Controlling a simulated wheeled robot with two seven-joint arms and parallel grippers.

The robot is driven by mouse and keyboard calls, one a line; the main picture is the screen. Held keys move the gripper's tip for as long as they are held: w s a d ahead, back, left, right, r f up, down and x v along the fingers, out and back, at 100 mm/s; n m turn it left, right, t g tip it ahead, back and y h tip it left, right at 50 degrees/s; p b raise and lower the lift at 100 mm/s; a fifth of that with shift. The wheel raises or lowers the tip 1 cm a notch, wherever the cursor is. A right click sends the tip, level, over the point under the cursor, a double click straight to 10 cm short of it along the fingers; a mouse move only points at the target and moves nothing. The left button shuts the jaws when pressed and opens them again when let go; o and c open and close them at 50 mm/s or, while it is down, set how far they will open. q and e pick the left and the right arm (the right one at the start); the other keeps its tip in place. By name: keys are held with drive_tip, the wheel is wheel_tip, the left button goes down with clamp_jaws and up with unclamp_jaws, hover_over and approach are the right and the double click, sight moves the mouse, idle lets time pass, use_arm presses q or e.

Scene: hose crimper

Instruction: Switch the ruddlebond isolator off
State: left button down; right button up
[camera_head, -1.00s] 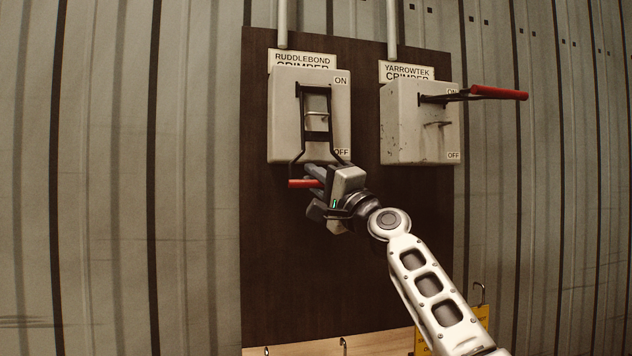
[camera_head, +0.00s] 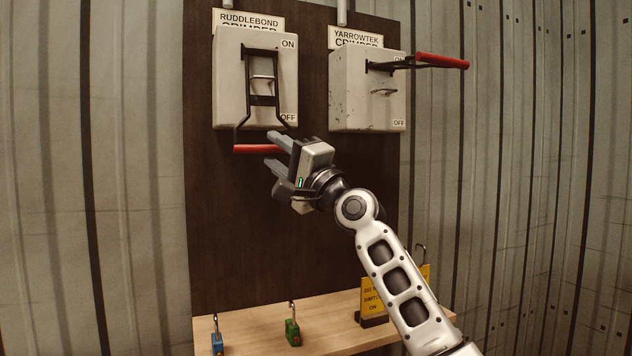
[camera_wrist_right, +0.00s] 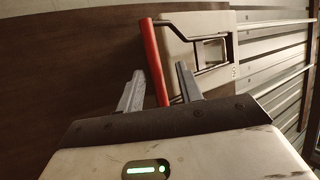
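The ruddlebond isolator (camera_head: 227,85) is a pale grey box under its name plate (camera_head: 249,20), on a dark board. Its black fork lever hangs down beside the OFF mark, with the red handle bar (camera_head: 252,149) below the box. My right gripper (camera_head: 274,149) is at the bar's right end. In the wrist view the gripper (camera_wrist_right: 159,70) has its fingers spread, with the red bar (camera_wrist_right: 151,52) between them and a gap visible on each side. My left gripper is not in view.
The yarrowtek isolator (camera_head: 350,105) stands to the right, its red handle (camera_head: 442,61) sticking out near ON. Below is a wooden shelf (camera_head: 255,322) with a blue padlock (camera_head: 217,343), a green padlock (camera_head: 293,333) and a yellow sign (camera_head: 374,294). The board between is clear.

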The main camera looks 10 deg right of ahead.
drive_tip(key=v, duration=1)
drive_tip(key=shift+s+d+b, duration=0.15)
drive_tip(key=shift+s+b, duration=0.15)
drive_tip(key=shift+b, duration=0.05)
